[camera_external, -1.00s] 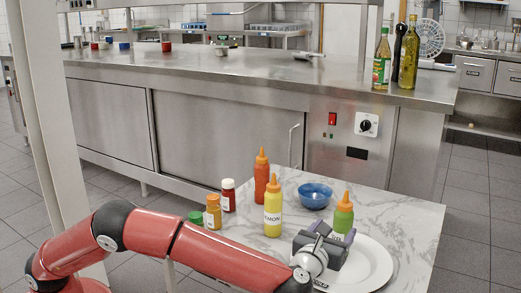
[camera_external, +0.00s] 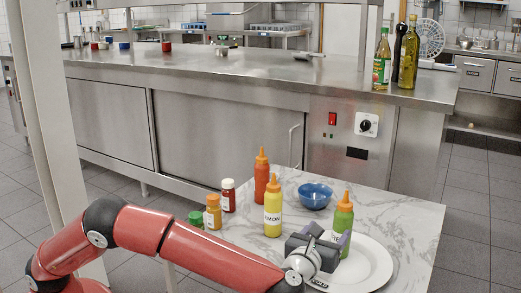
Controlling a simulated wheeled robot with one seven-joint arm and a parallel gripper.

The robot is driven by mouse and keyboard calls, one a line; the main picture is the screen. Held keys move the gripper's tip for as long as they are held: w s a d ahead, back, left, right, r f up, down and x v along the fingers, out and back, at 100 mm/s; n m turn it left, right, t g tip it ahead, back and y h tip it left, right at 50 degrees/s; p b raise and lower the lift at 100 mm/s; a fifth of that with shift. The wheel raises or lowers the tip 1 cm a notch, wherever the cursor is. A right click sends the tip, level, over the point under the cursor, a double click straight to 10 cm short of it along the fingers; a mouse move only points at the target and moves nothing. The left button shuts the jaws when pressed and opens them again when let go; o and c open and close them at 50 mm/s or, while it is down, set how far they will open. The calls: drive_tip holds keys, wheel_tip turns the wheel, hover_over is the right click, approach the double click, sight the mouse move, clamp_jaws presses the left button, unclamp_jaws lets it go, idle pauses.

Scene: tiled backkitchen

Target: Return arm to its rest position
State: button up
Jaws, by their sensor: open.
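My red arm (camera_external: 205,253) reaches in from the lower left over the marble table. My gripper (camera_external: 333,243) is at its end, above the left part of a white plate (camera_external: 375,264). The gripper is open, and I see nothing held in it. Its fingers point away from the camera, close to the green-bodied squeeze bottle (camera_external: 343,216) standing behind them. Whether they touch the bottle cannot be told. The gripper body hides part of the plate.
A steel counter (camera_external: 220,75) stands behind. A white post (camera_external: 50,120) rises at left.

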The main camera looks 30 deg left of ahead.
drive_tip(key=w+a+r+n+g+h+b, duration=0.35)
drive_tip(key=w+a+r+n+h, duration=0.3)
drive_tip(key=w+a+r, duration=0.55)
drive_tip(key=a+n+g+y, duration=0.1)
drive_tip(key=a+n+y, duration=0.65)
drive_tip(key=a, duration=1.35)
drive_tip(key=s+a+f+n+g+p, duration=0.25)
drive_tip(key=a+n, duration=0.45)
drive_tip(key=a, duration=0.5)
drive_tip(key=s+a+f+n+g, duration=0.2)
drive_tip(key=s+a+f+n, duration=0.2)
drive_tip(key=s+a, duration=0.3)
drive_tip(key=s+a+f+n+g, duration=0.2)
drive_tip(key=s+a+f+n, duration=0.2)
drive_tip(key=s, duration=0.6)
drive_tip(key=a+n+p, duration=0.1)
drive_tip(key=a+n, duration=0.1)
drive_tip(key=a, duration=0.1)
drive_tip(key=shift+s+f+n, duration=0.2)
drive_tip(key=shift+s+n, duration=0.1)
drive_tip(key=shift+s, duration=0.05)
drive_tip(key=shift+o, duration=0.4)
drive_tip(key=s+f+n+g, duration=0.1)
drive_tip(key=s+f+n, duration=0.2)
drive_tip(key=s, duration=0.3)
drive_tip(key=shift+s+a+f+n+h, duration=0.2)
drive_tip(key=shift+s+f+n+h, duration=0.2)
drive_tip(key=shift+f, duration=0.15)
drive_tip(key=shift+s+f, duration=0.2)
drive_tip(key=shift+f, duration=0.05)
